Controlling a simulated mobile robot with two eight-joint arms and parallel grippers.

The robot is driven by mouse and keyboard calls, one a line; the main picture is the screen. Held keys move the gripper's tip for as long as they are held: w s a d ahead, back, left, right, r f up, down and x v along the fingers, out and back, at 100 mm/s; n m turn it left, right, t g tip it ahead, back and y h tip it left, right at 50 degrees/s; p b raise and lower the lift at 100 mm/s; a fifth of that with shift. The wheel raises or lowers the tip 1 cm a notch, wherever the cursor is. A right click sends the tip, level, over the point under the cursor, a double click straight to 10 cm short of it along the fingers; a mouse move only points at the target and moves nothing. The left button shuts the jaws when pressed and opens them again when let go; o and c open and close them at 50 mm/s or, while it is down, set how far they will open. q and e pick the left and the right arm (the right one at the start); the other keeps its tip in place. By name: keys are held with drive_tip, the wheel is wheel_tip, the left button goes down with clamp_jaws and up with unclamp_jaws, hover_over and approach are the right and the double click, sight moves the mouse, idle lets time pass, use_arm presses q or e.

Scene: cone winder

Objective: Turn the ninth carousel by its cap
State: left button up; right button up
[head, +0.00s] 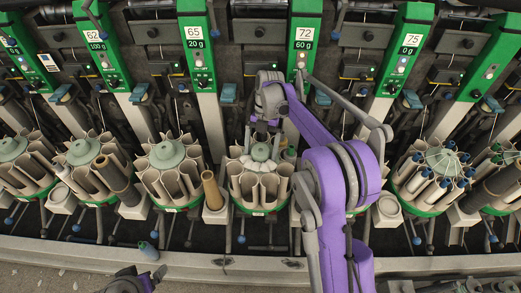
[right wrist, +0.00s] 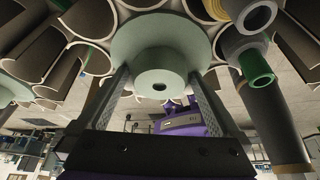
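A carousel (head: 262,190) with a ring of cream pockets stands in the middle of the head view, below the green panel labelled 72. Its pale green cap (right wrist: 160,45) has a round raised hub. My right gripper (head: 266,143) reaches down over this cap. In the right wrist view its two fingers (right wrist: 160,82) stand apart, one on each side of the hub, with narrow gaps visible. Most visible pockets are empty; a green tube (right wrist: 257,68) and a grey tube sit at one side. My left gripper (head: 135,281) is low in the head view, its fingers unclear.
Neighbouring carousels stand at the left (head: 170,170) and right (head: 435,175). A brown cone (head: 212,190) stands close left of the middle carousel. A small blue-grey bobbin (head: 148,250) lies on the front ledge (head: 205,266).

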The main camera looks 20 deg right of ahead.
use_arm(q)
drive_tip(key=shift+w+r+p, duration=0.2)
drive_tip(key=shift+r+p, duration=0.3)
drive_tip(key=shift+r, duration=0.1)
use_arm(e)
drive_tip(key=v, duration=1)
drive_tip(key=shift+d+r, duration=0.15)
drive_tip(key=shift+r, duration=0.2)
use_arm(q)
drive_tip(key=shift+s, duration=0.1)
use_arm(e)
drive_tip(key=shift+f, duration=0.1)
